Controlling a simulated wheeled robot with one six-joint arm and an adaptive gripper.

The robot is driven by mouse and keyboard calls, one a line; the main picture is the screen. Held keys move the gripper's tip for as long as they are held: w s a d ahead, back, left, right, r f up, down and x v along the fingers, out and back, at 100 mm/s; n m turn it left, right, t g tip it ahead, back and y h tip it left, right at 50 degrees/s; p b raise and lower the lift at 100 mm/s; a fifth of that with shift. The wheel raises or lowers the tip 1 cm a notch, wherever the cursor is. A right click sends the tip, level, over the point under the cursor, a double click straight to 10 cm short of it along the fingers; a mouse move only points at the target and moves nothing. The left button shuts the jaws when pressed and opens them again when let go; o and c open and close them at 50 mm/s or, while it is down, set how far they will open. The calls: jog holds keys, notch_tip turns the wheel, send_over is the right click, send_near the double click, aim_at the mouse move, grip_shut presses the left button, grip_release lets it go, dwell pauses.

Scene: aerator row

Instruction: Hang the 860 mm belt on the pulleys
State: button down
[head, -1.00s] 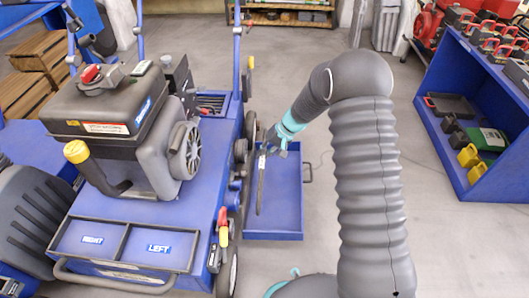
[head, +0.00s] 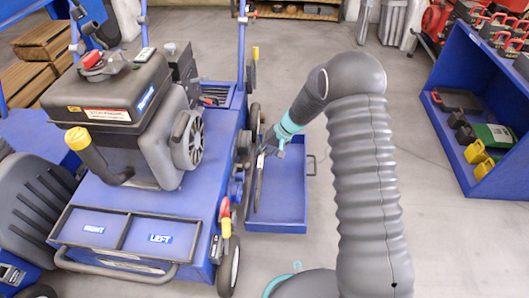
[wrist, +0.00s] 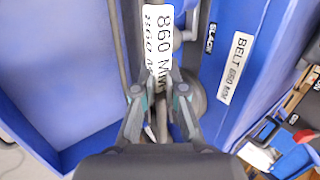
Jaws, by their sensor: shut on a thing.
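My gripper (wrist: 160,95) is shut on the dark belt (wrist: 120,45), which carries a white tag reading 860 MM (wrist: 160,40). In the head view my gripper (head: 270,143) is beside the right flank of the blue machine (head: 205,225), and the belt (head: 257,185) hangs down below it. A grey round pulley (wrist: 197,100) shows just behind and right of the fingers in the wrist view. A second grey round part (wrist: 185,30) shows above it. Dark pulleys (head: 240,150) line the flank in the head view. I cannot tell whether the belt touches a pulley.
A blue tray (head: 285,200) lies on the floor under my gripper. The flank bears a BELT 860 MM sign (wrist: 236,65) and a SLACK label (wrist: 211,38). An engine (head: 130,110) tops the machine. A blue shelf (head: 480,100) stands right, with clear floor between.

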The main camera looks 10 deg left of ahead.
jog(key=shift+a, duration=0.8)
jog(key=shift+b, duration=0.45)
jog(key=shift+r, duration=0.2)
dwell(0.7)
jog(key=shift+s+a, duration=0.2)
jog(key=shift+a, duration=2.8)
jog(key=shift+f, duration=0.4)
dwell(0.7)
jog(key=c, duration=1.2)
grip_release()
jog(key=shift+o, duration=0.2)
